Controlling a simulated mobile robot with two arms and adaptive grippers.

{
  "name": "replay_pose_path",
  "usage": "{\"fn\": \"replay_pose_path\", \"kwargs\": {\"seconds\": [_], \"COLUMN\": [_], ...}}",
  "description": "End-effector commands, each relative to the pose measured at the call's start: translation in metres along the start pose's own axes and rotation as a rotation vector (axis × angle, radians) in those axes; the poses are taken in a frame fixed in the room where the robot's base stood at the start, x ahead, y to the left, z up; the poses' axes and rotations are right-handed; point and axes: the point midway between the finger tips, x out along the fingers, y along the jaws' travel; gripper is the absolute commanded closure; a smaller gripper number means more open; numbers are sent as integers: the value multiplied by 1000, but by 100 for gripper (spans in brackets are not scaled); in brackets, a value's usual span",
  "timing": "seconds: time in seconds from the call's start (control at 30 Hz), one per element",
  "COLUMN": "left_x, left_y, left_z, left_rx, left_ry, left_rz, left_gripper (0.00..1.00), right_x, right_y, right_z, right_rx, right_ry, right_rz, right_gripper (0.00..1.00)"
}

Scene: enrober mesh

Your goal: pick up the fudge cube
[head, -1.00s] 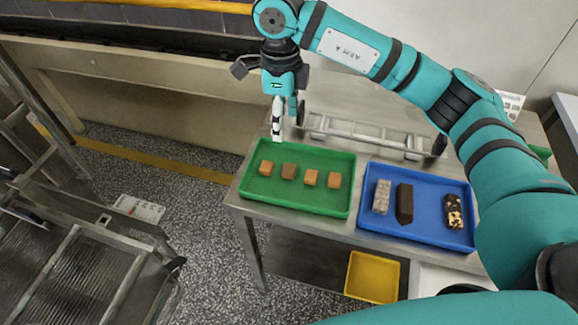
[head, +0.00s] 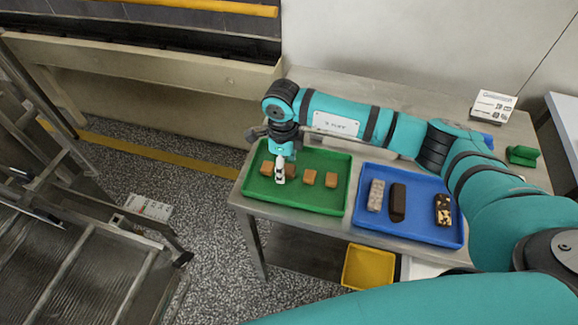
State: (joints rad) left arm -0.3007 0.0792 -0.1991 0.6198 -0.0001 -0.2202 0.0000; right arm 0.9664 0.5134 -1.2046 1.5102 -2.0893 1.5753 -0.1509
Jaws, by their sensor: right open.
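Several brown fudge cubes sit in a row in the green tray (head: 318,202) on the steel table. The leftmost cube (head: 266,168) and the second cube (head: 290,171) are partly hidden by my right gripper (head: 280,177). The third cube (head: 309,177) and the rightmost cube (head: 331,180) lie clear of it. My right gripper points down over the left half of the green tray, with its fingertips by the two left cubes. It is open; I cannot tell whether it touches a cube. My left gripper is not in view.
Right of the green tray, a blue tray (head: 400,228) holds a pale bar (head: 376,195), a dark bar (head: 397,203) and a speckled bar (head: 443,210). A yellow bin (head: 369,267) stands below the table. A white box (head: 493,105) and a green object (head: 522,156) are at the back right.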

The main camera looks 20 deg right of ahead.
Motion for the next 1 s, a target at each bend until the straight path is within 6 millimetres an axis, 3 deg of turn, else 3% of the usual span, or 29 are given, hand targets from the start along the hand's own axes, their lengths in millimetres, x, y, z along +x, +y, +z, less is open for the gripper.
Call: {"fn": "replay_pose_path", "kwargs": {"seconds": [0.27,0.6,1.0], "left_x": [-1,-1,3], "left_y": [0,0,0], "left_z": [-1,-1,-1], "left_rx": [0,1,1], "left_ry": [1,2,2], "left_rz": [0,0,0], "left_gripper": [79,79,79], "right_x": [5,4,-1], "right_y": [0,0,-1], "right_z": [0,0,0], "right_rx": [-1,-1,0], "right_ry": [-1,-1,-1], "right_rz": [-1,-1,-2], "right_gripper": [40,85,86]}}
